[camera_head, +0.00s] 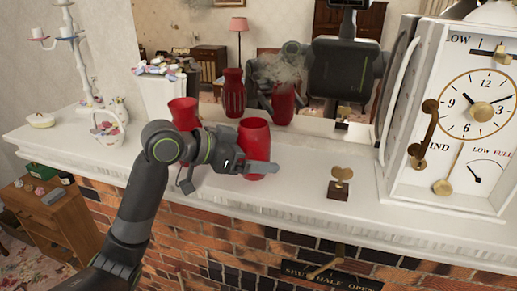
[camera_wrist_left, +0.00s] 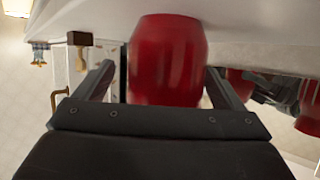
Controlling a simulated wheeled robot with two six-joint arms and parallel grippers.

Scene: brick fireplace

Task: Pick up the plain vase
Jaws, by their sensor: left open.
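The plain vase (camera_head: 255,138), smooth and red, stands upright on the white mantel. It also shows in the left wrist view (camera_wrist_left: 168,55), between the two fingers, with gaps on both sides. My left gripper (camera_head: 250,167) is open at the vase's lower half, and one finger crosses in front of it in the head view. The fingers also show in the wrist view (camera_wrist_left: 163,88). A second red vase (camera_head: 183,112) stands to the left, partly hidden behind my left wrist. My right gripper is not in view.
The mantel (camera_head: 300,180) is clear between the vase and a small brass key piece (camera_head: 339,184). A large white clock (camera_head: 440,125) stands at right. A small basket (camera_head: 108,130) and candelabrum (camera_head: 78,55) stand at left. A mirror behind reflects the vases and my body.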

